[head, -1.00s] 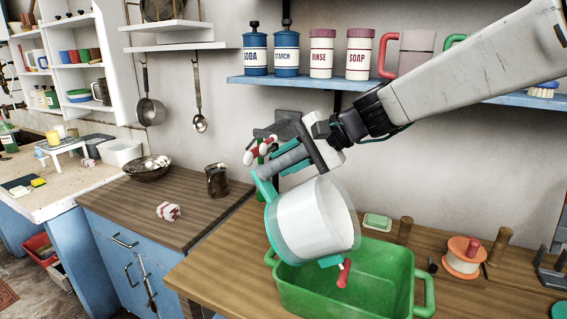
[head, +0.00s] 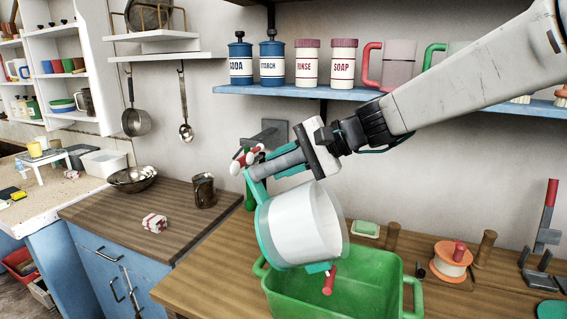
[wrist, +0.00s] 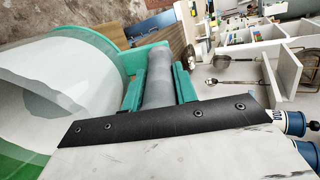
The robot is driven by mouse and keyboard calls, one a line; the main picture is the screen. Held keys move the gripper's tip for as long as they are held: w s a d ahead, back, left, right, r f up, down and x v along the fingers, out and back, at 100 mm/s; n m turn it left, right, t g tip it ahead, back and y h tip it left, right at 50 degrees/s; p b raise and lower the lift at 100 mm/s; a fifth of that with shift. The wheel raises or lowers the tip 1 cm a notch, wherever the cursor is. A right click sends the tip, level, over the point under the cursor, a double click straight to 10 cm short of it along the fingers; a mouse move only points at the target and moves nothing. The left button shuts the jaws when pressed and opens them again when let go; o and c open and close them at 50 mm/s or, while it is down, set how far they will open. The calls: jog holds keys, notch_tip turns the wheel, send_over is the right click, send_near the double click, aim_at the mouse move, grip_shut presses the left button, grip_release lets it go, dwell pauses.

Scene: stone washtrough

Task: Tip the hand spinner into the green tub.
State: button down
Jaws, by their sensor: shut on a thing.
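The hand spinner (head: 298,228) is a pale see-through drum with a teal frame, a grey handle (wrist: 158,78) and a red crank knob (head: 328,281). It hangs tilted over the green tub (head: 318,303), its open mouth towards the right. The lower part of the drum and the knob overlap the tub's opening in the head view; I cannot tell if they touch it. My gripper (head: 280,163) is shut on the grey handle, with a teal finger on each side in the wrist view (wrist: 158,86). The drum (wrist: 70,80) fills the left of that view. What is inside it is unclear.
A wooden worktop bears the tub, a soap bar (head: 365,229), pegs and an orange-and-white spool (head: 452,260). Above, a blue shelf (head: 300,93) holds tins and mugs.

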aim_at(300, 155)
jog(key=shift+r, duration=0.1)
jog(key=shift+s+d+r+y, duration=0.1)
jog(key=shift+d+r+y, duration=0.2)
jog(key=shift+d, duration=0.25)
jog(key=shift+s+d+r+y, duration=0.1)
jog(key=shift+d+r+y, duration=0.2)
jog(key=shift+d, duration=0.25)
jog(key=shift+s+d+r+y, duration=0.1)
jog(key=shift+d+r+y, duration=0.1)
jog(key=shift+d+y, duration=0.3)
jog(key=shift+d, duration=0.1)
jog(key=shift+s+d+r+t+y, duration=0.15)
jog(key=shift+d+y, duration=0.15)
jog(key=shift+d, duration=0.3)
jog(key=shift+s+d+r+t+y, duration=0.1)
jog(key=shift+d+y, duration=0.2)
jog(key=shift+d, duration=0.25)
jog(key=shift+s+d+r+t+y, duration=0.15)
jog(key=shift+d+y, duration=0.15)
jog(key=shift+d, duration=0.3)
jog(key=shift+s+d+y, duration=0.1)
jog(key=shift+d+y, duration=0.2)
jog(key=shift+d, duration=0.35)
